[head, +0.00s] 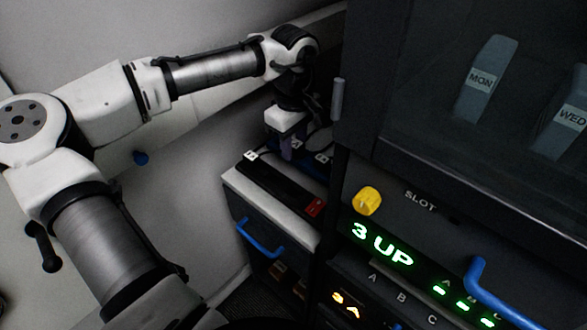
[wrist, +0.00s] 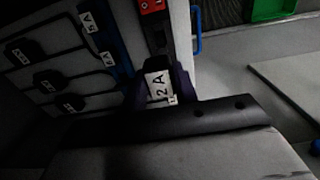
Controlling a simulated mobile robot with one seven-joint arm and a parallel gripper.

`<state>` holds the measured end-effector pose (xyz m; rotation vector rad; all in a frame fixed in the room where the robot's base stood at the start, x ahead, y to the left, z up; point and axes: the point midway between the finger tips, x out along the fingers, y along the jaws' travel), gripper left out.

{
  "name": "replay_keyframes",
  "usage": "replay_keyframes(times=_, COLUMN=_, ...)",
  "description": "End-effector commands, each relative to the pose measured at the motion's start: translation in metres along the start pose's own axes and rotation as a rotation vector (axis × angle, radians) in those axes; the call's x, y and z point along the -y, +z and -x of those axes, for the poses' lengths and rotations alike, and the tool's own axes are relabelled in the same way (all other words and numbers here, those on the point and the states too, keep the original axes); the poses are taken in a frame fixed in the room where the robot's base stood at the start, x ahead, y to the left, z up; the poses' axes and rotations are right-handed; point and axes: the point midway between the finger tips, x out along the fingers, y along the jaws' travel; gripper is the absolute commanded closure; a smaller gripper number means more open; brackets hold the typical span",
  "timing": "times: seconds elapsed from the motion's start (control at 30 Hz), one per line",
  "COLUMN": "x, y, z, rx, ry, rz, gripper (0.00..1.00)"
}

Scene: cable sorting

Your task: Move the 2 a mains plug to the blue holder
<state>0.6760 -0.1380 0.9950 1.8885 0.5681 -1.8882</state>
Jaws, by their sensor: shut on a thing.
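The mains plug labelled 2 A (wrist: 158,86) is between the dark purplish fingers of my gripper (wrist: 160,92) in the wrist view, and the gripper is shut on it. In the head view my gripper (head: 288,148) points down over the far part of the cabinet top, and the plug is mostly hidden there. A blue strip with labels, seemingly the blue holder (wrist: 113,52), runs just left of the plug in the wrist view. In the head view its blue part (head: 320,169) shows just right of the gripper. I cannot tell whether the plug touches the power strip below.
A black power strip (head: 268,181) with a red switch (head: 314,208) lies on the white cabinet top (head: 240,186). Several black plugs (wrist: 48,80) with cables sit at the left in the wrist view. A dark cabinet with a yellow knob (head: 367,201) stands close on the right.

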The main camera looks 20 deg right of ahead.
Motion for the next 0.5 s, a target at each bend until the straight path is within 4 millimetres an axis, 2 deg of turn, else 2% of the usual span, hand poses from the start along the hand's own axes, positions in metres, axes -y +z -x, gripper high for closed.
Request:
replay_keyframes(times=0.1, x=-0.001, y=0.000, z=0.025, rx=0.000, ry=0.003, rz=0.001, gripper=0.95)
replay_keyframes(times=0.2, x=0.000, y=0.000, z=0.041, rx=-0.001, ry=0.001, rz=0.001, gripper=0.95)
replay_keyframes(times=0.5, x=0.000, y=0.000, z=0.068, rx=0.000, ry=0.000, rz=0.000, gripper=0.95)
